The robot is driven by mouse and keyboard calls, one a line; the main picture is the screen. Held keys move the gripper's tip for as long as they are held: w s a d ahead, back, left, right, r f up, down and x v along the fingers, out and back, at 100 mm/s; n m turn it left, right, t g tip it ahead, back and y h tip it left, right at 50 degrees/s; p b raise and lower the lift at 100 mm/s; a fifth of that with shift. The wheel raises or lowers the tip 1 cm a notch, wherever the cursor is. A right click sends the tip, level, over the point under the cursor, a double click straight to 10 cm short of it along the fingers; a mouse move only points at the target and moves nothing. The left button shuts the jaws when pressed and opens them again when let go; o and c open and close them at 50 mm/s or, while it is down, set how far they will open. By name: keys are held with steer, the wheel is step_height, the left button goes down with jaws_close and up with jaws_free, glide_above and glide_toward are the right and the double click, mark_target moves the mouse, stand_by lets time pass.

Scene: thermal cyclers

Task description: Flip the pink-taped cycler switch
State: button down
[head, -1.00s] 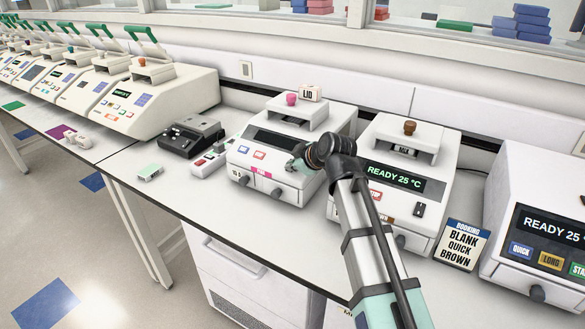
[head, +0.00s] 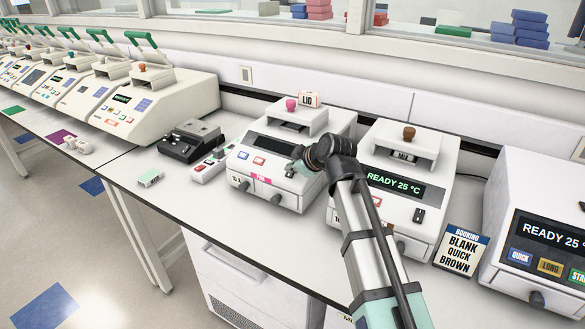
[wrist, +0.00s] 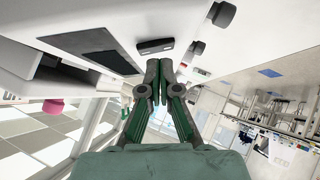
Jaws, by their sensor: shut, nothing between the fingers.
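The pink-taped cycler (head: 279,149) is a white box with a dark display and a pink strip of tape (head: 261,178) on its front. A pink knob (head: 291,104) tops its lid; the knob also shows in the wrist view (wrist: 53,107). My gripper (head: 293,168) is at the right part of this cycler's front and hides some of it. In the wrist view the shut, empty fingertips (wrist: 158,66) are close to a small dark switch (wrist: 155,46) on the white face, beside the dark display (wrist: 90,48). I cannot tell whether they touch it.
Right of it stands a brown-knobbed cycler (head: 400,166) reading READY 25 °C, partly behind my arm. A booking card (head: 461,249) names blank, quick and brown. A black device (head: 190,138) and a white power strip (head: 210,166) lie to the left. Bare bench lies in front.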

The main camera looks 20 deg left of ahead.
steer(key=s+d+r, duration=0.5)
steer(key=s+r, duration=0.2)
steer(key=r, duration=0.2)
steer(key=shift+s+d+b, duration=0.25)
steer(key=shift+s+b, duration=0.1)
steer(key=shift+s, duration=0.05)
